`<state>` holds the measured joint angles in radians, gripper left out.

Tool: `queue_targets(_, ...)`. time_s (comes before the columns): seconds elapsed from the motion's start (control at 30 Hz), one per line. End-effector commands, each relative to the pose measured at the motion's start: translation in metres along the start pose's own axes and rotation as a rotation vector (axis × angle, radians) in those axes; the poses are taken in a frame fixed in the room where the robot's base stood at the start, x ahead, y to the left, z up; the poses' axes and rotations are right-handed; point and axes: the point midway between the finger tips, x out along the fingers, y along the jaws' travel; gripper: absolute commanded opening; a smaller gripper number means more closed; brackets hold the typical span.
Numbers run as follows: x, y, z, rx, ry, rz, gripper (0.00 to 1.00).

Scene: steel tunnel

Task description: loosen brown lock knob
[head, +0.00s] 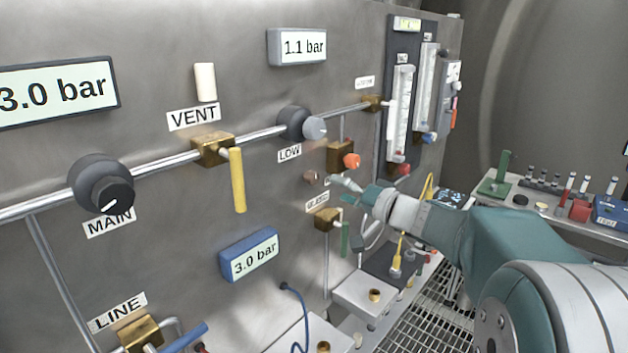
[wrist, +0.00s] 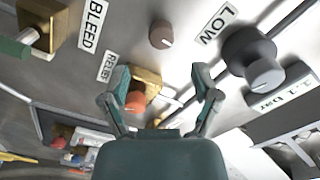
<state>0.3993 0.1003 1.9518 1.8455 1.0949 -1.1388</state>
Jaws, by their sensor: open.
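The brown lock knob (head: 311,177) is a small round knob on the steel panel, below the LOW label. It also shows in the wrist view (wrist: 161,36), with a pale pointer line on its face. My gripper (head: 347,184) is just right of the knob in the head view. In the wrist view my gripper (wrist: 160,88) has its two fingers spread wide, with nothing between them. The knob appears beyond the fingertips, roughly centred between them and apart from them. The knob is not hidden in either view.
An orange knob (head: 352,160) on a brass block sits close by, partly behind the left finger in the wrist view. The grey LOW regulator (head: 298,124) is above. A BLEED valve (head: 326,219) with a green handle is below. A side bench (head: 535,205) holds small items.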

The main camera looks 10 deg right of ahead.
Motion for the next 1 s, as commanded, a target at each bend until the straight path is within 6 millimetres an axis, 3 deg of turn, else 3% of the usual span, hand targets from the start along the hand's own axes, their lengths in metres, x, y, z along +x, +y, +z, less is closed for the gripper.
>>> queue_targets(0.2, 0.043, 0.0, 0.001, 0.001, -0.004, -0.001, 0.79)
queue_targets(0.4, 0.068, 0.0, 0.001, 0.001, -0.003, -0.001, 0.79)
queue_targets(0.77, 0.074, 0.0, 0.001, 0.001, -0.001, 0.001, 0.79)
queue_targets(0.93, 0.074, 0.0, 0.001, 0.001, -0.001, 0.001, 0.08)
queue_targets(0.97, 0.074, 0.0, 0.001, 0.001, -0.002, 0.001, 0.0)
queue_targets(1.0, 0.074, 0.0, 0.001, 0.001, -0.002, 0.002, 0.0)
